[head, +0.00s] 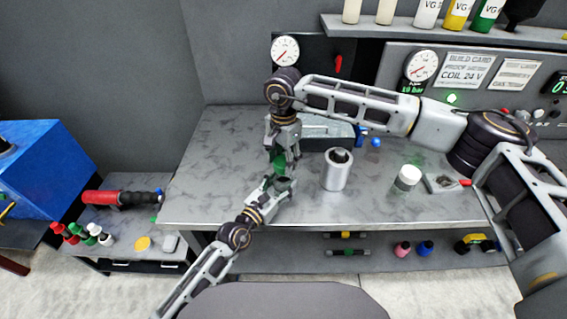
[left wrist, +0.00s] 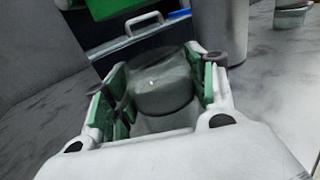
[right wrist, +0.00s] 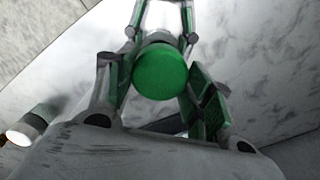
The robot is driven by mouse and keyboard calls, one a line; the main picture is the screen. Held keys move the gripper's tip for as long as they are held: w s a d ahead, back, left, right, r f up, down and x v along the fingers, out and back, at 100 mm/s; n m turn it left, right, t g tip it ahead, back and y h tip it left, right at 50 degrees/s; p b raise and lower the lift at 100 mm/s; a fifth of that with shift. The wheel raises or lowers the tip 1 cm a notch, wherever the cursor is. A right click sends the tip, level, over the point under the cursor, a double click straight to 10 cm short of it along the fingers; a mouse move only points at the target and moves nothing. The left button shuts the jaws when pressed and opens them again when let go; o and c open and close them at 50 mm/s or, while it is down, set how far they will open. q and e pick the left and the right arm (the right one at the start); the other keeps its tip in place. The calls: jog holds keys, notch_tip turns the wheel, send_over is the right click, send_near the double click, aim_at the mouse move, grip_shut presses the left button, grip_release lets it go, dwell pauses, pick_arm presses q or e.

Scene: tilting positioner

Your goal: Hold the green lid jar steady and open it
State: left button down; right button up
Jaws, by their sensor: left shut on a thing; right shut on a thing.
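The green lid jar stands at the left part of the bench, mostly hidden by my grippers in the head view. Its green lid (head: 278,163) shows there as a small patch, and as a round disc in the right wrist view (right wrist: 160,71). Its grey body (left wrist: 160,88) shows in the left wrist view. My left gripper (head: 277,185) comes from the front, low, and is shut on the body. My right gripper (head: 282,158) comes down from above and is shut around the lid. I cannot tell whether the lid has turned on the body.
A steel cylinder (head: 336,175) stands close to the right of the jar. A dark case (head: 328,132) lies behind. The bench's left side (head: 215,165) is clear. Gauges line the back panel.

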dwell(0.3)
pick_arm(q)
jog(key=shift+c, duration=2.1)
grip_release()
jog(key=shift+s+a, duration=0.15)
jog(key=shift+v, duration=5.8)
